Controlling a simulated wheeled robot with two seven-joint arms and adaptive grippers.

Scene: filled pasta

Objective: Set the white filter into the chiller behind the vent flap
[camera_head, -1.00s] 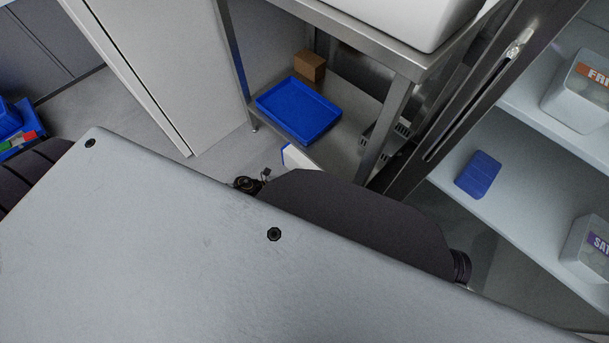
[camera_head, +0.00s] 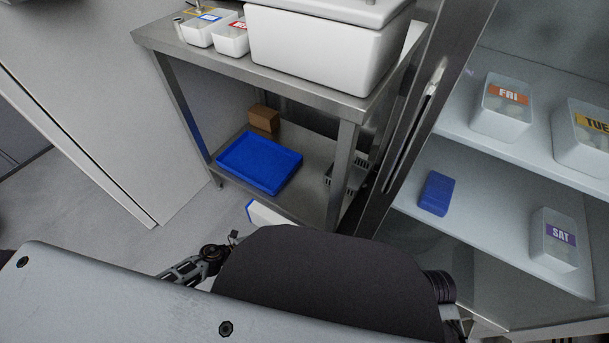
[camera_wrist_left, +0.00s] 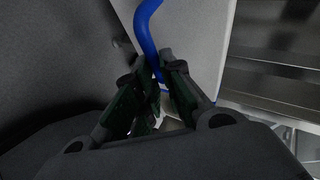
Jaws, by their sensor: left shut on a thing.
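A white piece with a blue edge, which looks to be the white filter (camera_head: 264,214), shows in the head view just beyond my dark arm link, which hides most of it. In the left wrist view a pale flat panel (camera_wrist_left: 190,35) has a curved blue strip running down to my left gripper (camera_wrist_left: 165,85). That gripper's fingers are shut on it. The chiller stands open at the right with its shelves (camera_head: 455,120). I cannot make out the vent flap. My right gripper cannot be made out.
A steel table (camera_head: 340,103) carries white tubs and a large white box (camera_head: 320,50). Its lower shelf holds a blue tray (camera_head: 258,163), a brown box (camera_head: 264,119) and a grey basket. Labelled tubs (camera_head: 500,105) and a blue block (camera_head: 436,193) stand on the chiller shelves.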

